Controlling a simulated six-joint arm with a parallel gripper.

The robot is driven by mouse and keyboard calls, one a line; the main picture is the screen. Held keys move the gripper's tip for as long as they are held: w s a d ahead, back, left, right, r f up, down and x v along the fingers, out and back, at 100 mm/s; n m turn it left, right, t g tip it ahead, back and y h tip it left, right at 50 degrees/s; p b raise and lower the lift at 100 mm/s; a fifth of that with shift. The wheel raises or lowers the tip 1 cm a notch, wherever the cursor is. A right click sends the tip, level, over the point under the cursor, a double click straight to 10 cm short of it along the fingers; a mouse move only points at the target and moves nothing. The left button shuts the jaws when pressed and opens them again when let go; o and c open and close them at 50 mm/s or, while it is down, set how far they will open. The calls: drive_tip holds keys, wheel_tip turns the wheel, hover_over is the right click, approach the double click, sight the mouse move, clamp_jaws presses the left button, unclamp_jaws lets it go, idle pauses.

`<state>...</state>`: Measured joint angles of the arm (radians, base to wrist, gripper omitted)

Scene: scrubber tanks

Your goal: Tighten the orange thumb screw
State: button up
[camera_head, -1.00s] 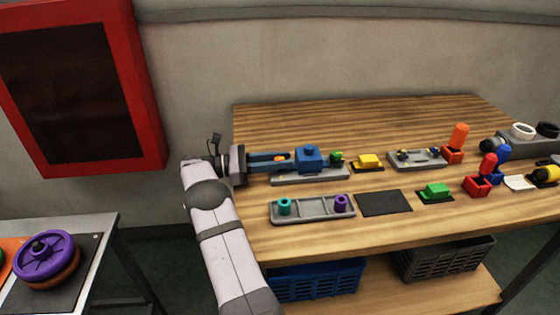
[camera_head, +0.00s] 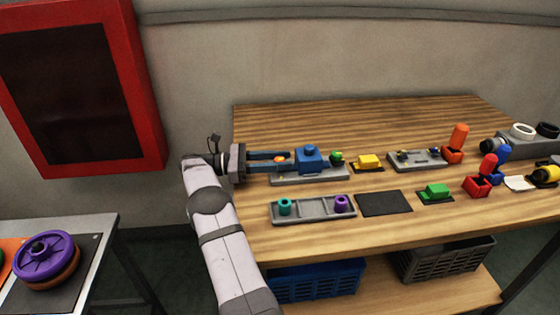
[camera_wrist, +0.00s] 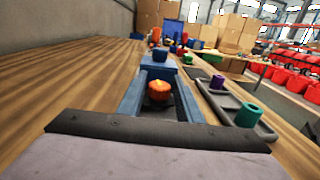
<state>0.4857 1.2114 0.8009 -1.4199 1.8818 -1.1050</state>
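The orange thumb screw (camera_head: 280,159) is a small round knob on the left side of a blue block (camera_head: 309,160). The block stands on a grey tray (camera_head: 318,178). In the wrist view the knob (camera_wrist: 158,91) faces me, with the blue block (camera_wrist: 160,68) behind it. My gripper (camera_head: 288,160) reaches in from the left with its two blue fingers apart, one on each side of the knob. In the wrist view my gripper (camera_wrist: 162,84) is open, and narrow gaps show between the knob and both fingers. The screw's shaft is hidden.
A grey tray with teal and purple pieces (camera_head: 313,212) lies in front, close to my gripper. A dark mat (camera_head: 384,204) is empty. The table's back strip is clear.

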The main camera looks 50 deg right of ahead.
sight(277, 159)
wheel_tip(277, 159, up, 10)
idle(0.7)
drive_tip(key=shift+w+a+r+p, duration=0.2)
drive_tip(key=shift+w+r+p, duration=0.05)
drive_tip(key=shift+w+p, duration=0.05)
drive_tip(key=w+a+r+n+t+h+p, duration=0.2)
drive_tip(key=w+a+r+n+h+p, duration=0.15)
drive_tip(key=a, duration=0.25)
drive_tip(key=f+n+t, duration=0.1)
drive_tip(key=f+t, duration=0.1)
drive_tip(key=f, duration=0.2)
drive_tip(key=s+f+n+t+h, duration=0.1)
drive_tip(key=f+t, duration=0.1)
drive_tip(key=f, duration=0.2)
drive_tip(key=s+f+n+t+h, duration=0.1)
drive_tip(key=f+n, duration=0.1)
drive_tip(key=f, duration=0.3)
drive_tip(key=shift+s+a+t+b, duration=0.15)
drive_tip(key=shift+a+t+b, duration=0.15)
drive_tip(key=shift+t+b, duration=0.1)
drive_tip(key=shift+w+d+f+m, duration=0.1)
drive_tip(key=shift+w+f+m, duration=0.15)
drive_tip(key=shift+m, duration=0.5)
